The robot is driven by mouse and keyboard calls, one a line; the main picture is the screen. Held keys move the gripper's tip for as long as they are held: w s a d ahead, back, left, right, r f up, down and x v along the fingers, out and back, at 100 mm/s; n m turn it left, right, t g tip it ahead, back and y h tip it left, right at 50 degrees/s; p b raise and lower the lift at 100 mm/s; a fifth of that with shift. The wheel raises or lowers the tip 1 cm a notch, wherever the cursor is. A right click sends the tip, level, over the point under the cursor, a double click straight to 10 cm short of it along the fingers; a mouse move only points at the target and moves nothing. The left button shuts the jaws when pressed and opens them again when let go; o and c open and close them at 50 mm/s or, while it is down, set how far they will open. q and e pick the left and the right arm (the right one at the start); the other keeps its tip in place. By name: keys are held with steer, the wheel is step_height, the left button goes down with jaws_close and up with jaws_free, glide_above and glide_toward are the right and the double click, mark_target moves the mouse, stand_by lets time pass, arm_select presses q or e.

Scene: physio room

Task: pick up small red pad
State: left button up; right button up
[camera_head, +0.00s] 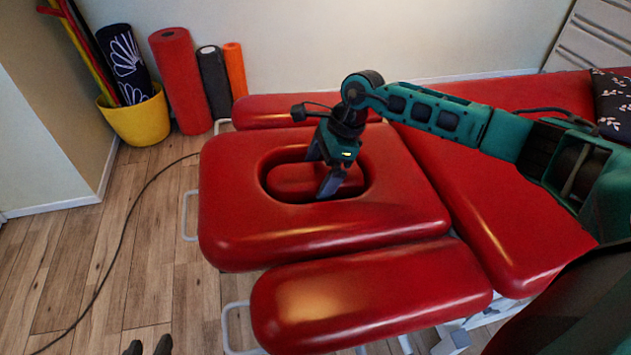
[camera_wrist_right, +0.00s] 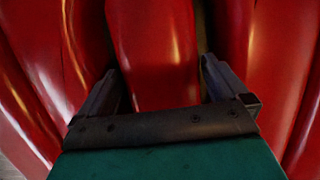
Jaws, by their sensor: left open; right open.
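The small red pad (camera_head: 292,178) lies inside the oval opening of the red headrest cushion (camera_head: 240,170). My right gripper (camera_head: 322,172) reaches down into the opening with its fingers apart, one on each side of the pad. It hides part of the pad. In the right wrist view the pad (camera_wrist_right: 152,45) runs between the two open fingers of the right gripper (camera_wrist_right: 160,90). Whether the fingers touch it I cannot tell. My left gripper (camera_head: 148,346) shows only as two dark, separated fingertips at the bottom edge, over the floor, away from the pad.
The headrest belongs to a red treatment table (camera_head: 480,210), with a separate armrest pad (camera_head: 370,297) in front. A yellow bucket (camera_head: 137,122) and rolled mats (camera_head: 182,80) stand by the wall. A black cable (camera_head: 110,250) crosses the otherwise clear wooden floor at left.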

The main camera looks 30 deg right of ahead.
steer(key=x, duration=0.2)
steer(key=shift+a+f, duration=0.1)
steer(key=shift+f, duration=0.2)
steer(key=shift+c, duration=0.4)
steer(key=shift+r, duration=0.1)
steer(key=c, duration=0.7)
steer(key=shift+c, duration=0.2)
